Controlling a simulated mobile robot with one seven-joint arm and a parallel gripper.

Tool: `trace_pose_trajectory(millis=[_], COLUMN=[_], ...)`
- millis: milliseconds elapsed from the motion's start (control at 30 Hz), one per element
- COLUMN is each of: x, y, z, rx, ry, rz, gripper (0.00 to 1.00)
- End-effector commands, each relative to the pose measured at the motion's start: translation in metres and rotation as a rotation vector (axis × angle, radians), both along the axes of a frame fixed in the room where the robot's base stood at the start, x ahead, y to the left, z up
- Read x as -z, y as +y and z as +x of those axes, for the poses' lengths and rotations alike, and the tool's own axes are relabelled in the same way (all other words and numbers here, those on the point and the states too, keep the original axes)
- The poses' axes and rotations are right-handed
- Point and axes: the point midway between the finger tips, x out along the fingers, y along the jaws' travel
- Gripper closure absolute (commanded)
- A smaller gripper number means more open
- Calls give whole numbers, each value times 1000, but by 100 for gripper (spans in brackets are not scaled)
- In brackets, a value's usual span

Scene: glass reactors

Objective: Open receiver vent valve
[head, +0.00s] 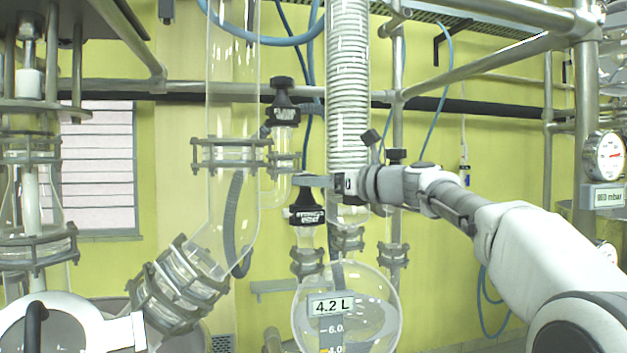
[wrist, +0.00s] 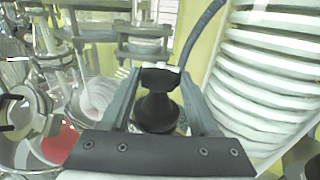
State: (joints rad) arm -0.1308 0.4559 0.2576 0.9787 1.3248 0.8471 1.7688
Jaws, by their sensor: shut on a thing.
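A black valve knob (head: 308,208) stands upright on a glass neck, just above and left of the round receiver flask (head: 347,310) with the "4.2 L" label. My gripper (head: 312,182) reaches in from the right and is shut on the top of this knob. In the wrist view the black knob (wrist: 158,110) sits between the two grey fingers of my gripper (wrist: 159,76), its wider body below them. The fingers hide part of the knob's top in the head view. I cannot tell how far the valve is turned.
A second black valve knob (head: 283,100) is above and to the left. The coiled glass condenser (head: 348,90) stands close to my gripper, and also on the right of the wrist view (wrist: 265,75). A glass column (head: 232,90) is to the left. A pressure gauge (head: 605,156) is far right.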

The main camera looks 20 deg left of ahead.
Motion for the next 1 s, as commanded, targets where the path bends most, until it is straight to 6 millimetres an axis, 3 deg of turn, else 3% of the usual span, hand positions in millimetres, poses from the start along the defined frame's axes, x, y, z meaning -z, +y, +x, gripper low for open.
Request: trace_pose_trajectory(millis=[100, 133, 300, 1000], x=[1, 1, 1, 0], y=[0, 0, 0, -3], z=[0, 0, 0, 3], rx=[-1, -1, 0, 9], ry=[-1, -1, 0, -1], rz=[-1, -1, -1, -1], gripper=[94, 37, 8, 8])
